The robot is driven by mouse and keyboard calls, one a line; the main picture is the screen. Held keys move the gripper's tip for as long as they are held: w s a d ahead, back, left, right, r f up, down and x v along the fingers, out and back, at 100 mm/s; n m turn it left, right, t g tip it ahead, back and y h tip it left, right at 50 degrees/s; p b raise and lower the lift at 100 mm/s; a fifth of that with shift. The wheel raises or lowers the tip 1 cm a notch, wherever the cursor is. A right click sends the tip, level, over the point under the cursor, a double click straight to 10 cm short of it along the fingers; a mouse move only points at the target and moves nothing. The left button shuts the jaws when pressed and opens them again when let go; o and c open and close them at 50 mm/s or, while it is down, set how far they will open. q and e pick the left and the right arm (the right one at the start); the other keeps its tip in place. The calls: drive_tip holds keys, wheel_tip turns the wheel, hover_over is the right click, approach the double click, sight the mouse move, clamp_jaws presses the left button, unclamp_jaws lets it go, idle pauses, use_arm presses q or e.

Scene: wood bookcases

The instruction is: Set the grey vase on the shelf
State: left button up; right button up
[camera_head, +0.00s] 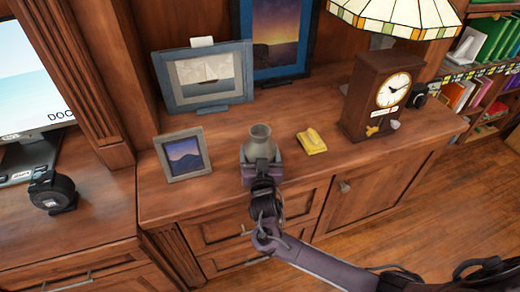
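The grey vase (260,137) is upright at the front edge of the wood cabinet top (222,128), in the middle of the view. My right gripper (261,160) comes from the front, its arm reaching in from the lower right. Its fingers flank the vase's body on both sides and look shut on it. The gripper hides the vase's lower part and base, so I cannot tell whether it touches the wood or hangs just above it. My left gripper is not in view.
A small framed picture (184,154) stands left of the vase and a yellow object (312,141) lies to its right. Behind are two larger frames (205,80) (277,35). A wooden clock (380,95) and a stained-glass lamp (395,14) stand at right.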

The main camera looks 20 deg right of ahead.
drive_tip(key=c, duration=0.8)
